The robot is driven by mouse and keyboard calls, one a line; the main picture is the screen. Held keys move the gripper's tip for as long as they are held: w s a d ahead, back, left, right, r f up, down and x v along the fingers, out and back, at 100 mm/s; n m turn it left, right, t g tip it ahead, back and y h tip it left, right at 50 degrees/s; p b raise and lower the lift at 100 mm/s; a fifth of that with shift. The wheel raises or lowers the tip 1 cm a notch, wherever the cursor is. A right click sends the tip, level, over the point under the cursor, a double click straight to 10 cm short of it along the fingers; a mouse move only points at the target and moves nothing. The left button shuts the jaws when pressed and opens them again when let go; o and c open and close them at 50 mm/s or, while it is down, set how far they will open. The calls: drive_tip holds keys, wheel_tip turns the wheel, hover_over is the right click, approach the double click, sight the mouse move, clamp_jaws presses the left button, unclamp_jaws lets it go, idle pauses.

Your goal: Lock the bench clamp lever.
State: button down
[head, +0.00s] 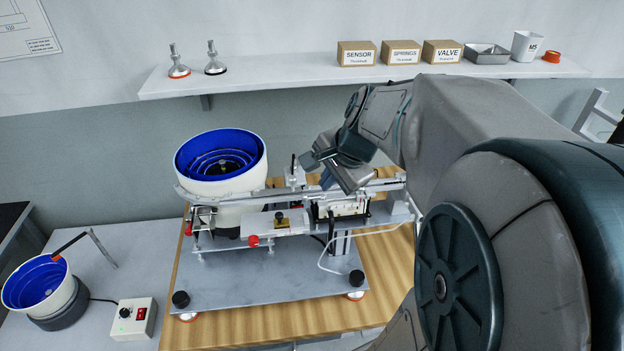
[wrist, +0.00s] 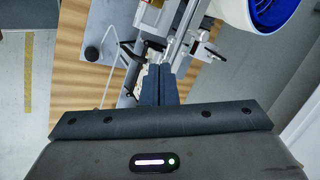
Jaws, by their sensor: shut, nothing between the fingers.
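A toggle clamp (head: 203,218) with a red-tipped handle (head: 188,228) sits at the left end of the bench fixture, handle hanging down. A red knob (head: 253,241) shows at the front of the fixture's middle plate. I cannot tell for sure which of these is the bench clamp lever. My gripper (head: 348,178) is above the right part of the rail, apart from both red parts. In the wrist view my gripper's dark fingers (wrist: 160,70) are together and empty, over the rail and a black bracket. The fingers hide part of the fixture.
A white feeder bowl with blue inside (head: 220,160) stands behind the rail. A smaller bowl (head: 40,285) and a switch box (head: 133,318) are at the left. A shelf (head: 290,75) with boxes runs along the wall. The front of the base plate (head: 265,285) is mostly clear.

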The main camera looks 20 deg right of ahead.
drive_tip(key=shift+v, duration=2.1)
drive_tip(key=shift+s, duration=0.1)
drive_tip(key=s+a+f+n+g+h, duration=0.1)
drive_tip(key=s+a+f+n, duration=0.5)
drive_tip(key=n, duration=0.9)
drive_tip(key=s+a, duration=0.3)
drive_tip(key=a, duration=0.1)
drive_tip(key=shift+a+g, duration=0.25)
drive_tip(key=shift+g, duration=0.05)
drive_tip(key=shift+s+r, duration=0.1)
drive_tip(key=shift+s, duration=0.05)
